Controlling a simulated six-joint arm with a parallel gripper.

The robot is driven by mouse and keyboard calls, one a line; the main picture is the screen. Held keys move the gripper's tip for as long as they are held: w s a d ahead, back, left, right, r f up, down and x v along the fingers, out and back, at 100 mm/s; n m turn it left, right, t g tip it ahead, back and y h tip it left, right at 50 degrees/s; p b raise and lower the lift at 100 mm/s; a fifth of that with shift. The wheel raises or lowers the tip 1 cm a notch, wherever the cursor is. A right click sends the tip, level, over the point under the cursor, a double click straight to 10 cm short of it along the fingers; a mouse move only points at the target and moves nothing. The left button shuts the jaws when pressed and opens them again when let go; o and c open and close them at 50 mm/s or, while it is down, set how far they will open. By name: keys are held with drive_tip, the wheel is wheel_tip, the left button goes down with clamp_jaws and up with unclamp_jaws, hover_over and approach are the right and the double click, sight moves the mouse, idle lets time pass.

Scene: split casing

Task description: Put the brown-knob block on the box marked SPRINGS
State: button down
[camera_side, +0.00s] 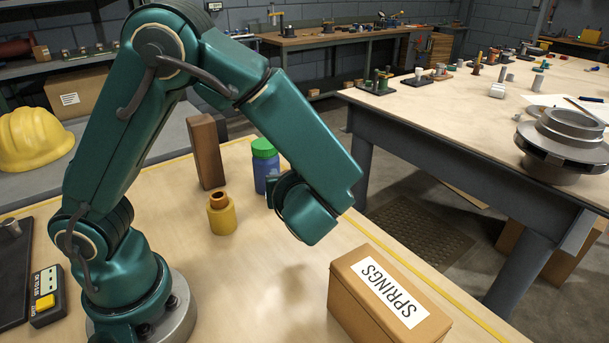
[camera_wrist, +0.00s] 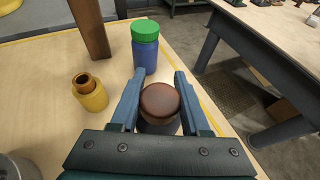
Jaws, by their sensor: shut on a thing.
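The brown-knob block (camera_wrist: 160,101) shows in the wrist view as a round brown knob over a dark body. My gripper (camera_wrist: 159,88) is shut on it, with one blue finger on each side of the knob. In the side view my arm's end hides the fingers and the block, so their height above the table cannot be told. The box marked SPRINGS (camera_side: 352,307) is a closed brown carton with a white label on top. It stands at the lower right of the side view, to the right of my arm's end. The wrist view does not show it.
A green-capped blue jar (camera_side: 265,168) stands behind my gripper. A yellow bottle (camera_side: 222,216) and an upright brown block (camera_side: 206,152) stand to its left. The table between the yellow bottle and the SPRINGS box looks clear. A button box (camera_side: 46,300) lies at lower left.

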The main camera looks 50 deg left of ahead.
drive_tip(key=s+d+f+n+g+h, duration=0.1)
drive_tip(key=s+d+n+g+h, duration=0.15)
drive_tip(key=s+n+g, duration=0.5)
drive_tip(key=s+d+f+n+g+h, duration=0.1)
drive_tip(key=s+f+n+g+h, duration=0.3)
drive_tip(key=n+g, duration=0.6)
drive_tip(key=s+d+r+n+g+h, duration=0.2)
drive_tip(key=s+d+r+n+h, duration=0.15)
drive_tip(key=d+n+h, duration=0.3)
drive_tip(key=w+d+r+n+t+h, duration=0.3)
drive_tip(key=w+d+r+n+h, duration=0.3)
drive_tip(key=d+r+n+h, duration=0.15)
drive_tip(key=w+d+r+n+t+h, duration=0.1)
drive_tip(key=w+r+n+t+h, duration=0.2)
drive_tip(key=w+r, duration=0.2)
drive_tip(key=n+t+h, duration=0.1)
drive_tip(key=n+t, duration=0.1)
drive_tip(key=n, duration=0.1)
hover_over(398, 309)
drive_tip(key=shift+m, duration=0.25)
wheel_tip(398, 309, down, 6)
drive_tip(key=shift+f, duration=2.05)
